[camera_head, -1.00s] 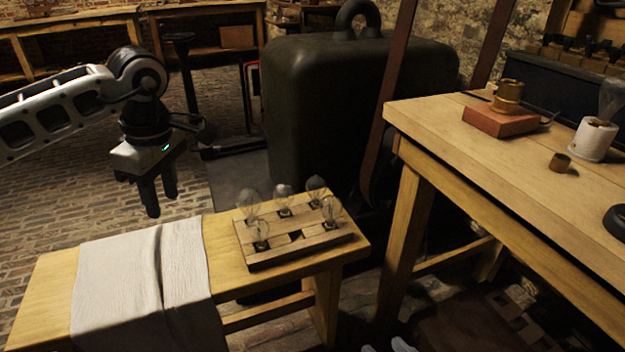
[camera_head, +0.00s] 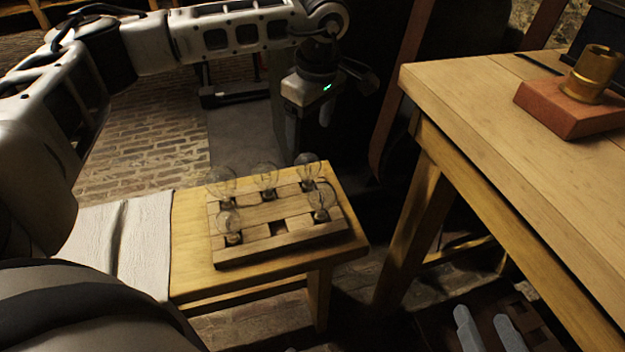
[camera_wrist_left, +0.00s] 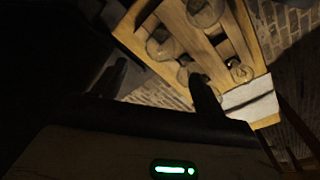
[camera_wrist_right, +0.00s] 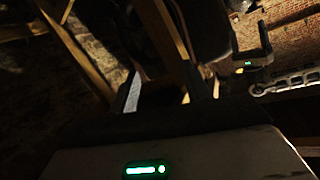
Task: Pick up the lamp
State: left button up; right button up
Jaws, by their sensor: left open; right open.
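Several clear glass lamps stand upright in a wooden rack (camera_head: 255,243) on a small bench. They include a front-left lamp (camera_head: 229,221), a back-left lamp (camera_head: 221,183), a back-middle lamp (camera_head: 265,178), a back-right lamp (camera_head: 307,170) and a right-hand lamp (camera_head: 320,198). One front slot is empty. My left gripper (camera_head: 309,127) is open and empty, pointing down behind the rack's back-right corner. Its wrist view shows a lamp (camera_wrist_left: 160,44) and the rack near the fingers. My right gripper (camera_head: 487,328) is open and empty, low at the bottom right, apart from the rack.
A white cloth (camera_head: 140,235) covers the bench's left part. A taller wooden table (camera_head: 500,130) stands at the right, holding a brass part (camera_head: 592,75) on a red-brown block (camera_head: 565,108).

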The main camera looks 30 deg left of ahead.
aim_at(307, 155)
pick_arm(q)
notch_tip(307, 155, down, 3)
jog(key=shift+a+f+b, duration=0.1)
jog(key=shift+a+b, duration=0.05)
jog(key=shift+b, duration=0.2)
jog(key=shift+w+f, duration=0.1)
jog(key=shift+f, duration=0.35)
jog(key=f, duration=0.1)
jog(key=f+b, duration=0.2)
jog(key=f, duration=0.1)
jog(key=shift+a, duration=0.3)
jog(key=shift+a+f, duration=0.1)
jog(key=shift+f, duration=0.5)
jog(key=c, duration=1)
jog(key=shift+r, duration=0.1)
jog(key=shift+c, duration=0.6)
pick_arm(e)
jog(key=shift+w+a+r+m+t+y, duration=0.25)
jog(key=shift+r+m+t+y, duration=0.1)
jog(key=shift+r, duration=0.1)
jog(key=shift+w+a+r+m+t+y, duration=0.1)
jog(key=shift+a+r+m+t+y, duration=0.15)
jog(key=shift+r+m+y, duration=0.15)
